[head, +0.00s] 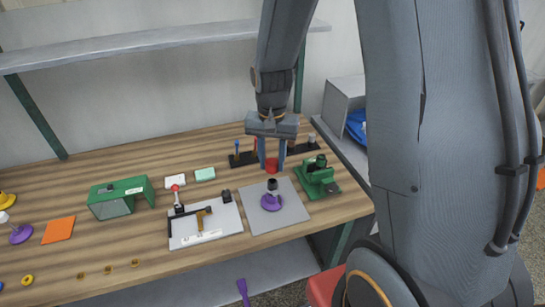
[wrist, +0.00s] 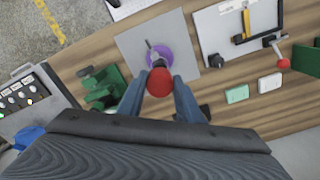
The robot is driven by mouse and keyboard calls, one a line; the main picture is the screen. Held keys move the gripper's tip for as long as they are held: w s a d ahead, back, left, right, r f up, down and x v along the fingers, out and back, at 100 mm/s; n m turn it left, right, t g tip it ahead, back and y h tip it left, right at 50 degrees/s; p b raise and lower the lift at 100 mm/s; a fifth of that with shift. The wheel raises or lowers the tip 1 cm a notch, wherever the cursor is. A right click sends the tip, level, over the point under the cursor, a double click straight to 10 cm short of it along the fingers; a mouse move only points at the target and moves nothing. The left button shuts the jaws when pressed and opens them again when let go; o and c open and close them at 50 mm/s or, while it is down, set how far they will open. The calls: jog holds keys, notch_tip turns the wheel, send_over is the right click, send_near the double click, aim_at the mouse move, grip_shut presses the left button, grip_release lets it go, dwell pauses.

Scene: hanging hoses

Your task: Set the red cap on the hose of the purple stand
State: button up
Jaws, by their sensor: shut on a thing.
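The red cap (head: 271,165) is held between the fingers of my gripper (head: 272,164), above the bench. In the wrist view the red cap (wrist: 159,82) sits between my fingertips (wrist: 160,84), which are shut on it. The purple stand (head: 271,203) rests on a grey mat (head: 290,216). A short dark hose end (head: 272,184) rises above its base. In the head view the cap is above and behind the hose end, apart from it. In the wrist view the cap covers part of the purple stand (wrist: 163,51).
A green machine (head: 318,178) stands just right of the mat. A white board (head: 205,228) with a black frame and a red-knobbed lever (head: 177,192) lies to the left. A green box (head: 120,197) is farther left. Small dark racks stand behind.

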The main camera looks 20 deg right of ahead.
aim_at(272, 182)
jog(key=shift+f+b, duration=0.9)
jog(key=shift+f, duration=1)
jog(key=shift+f+b, duration=0.3)
jog(key=shift+f, duration=1.45)
dwell(1.0)
jog(key=o, duration=1.1)
jog(key=shift+r+b, duration=1)
jog(key=shift+r, duration=2.9)
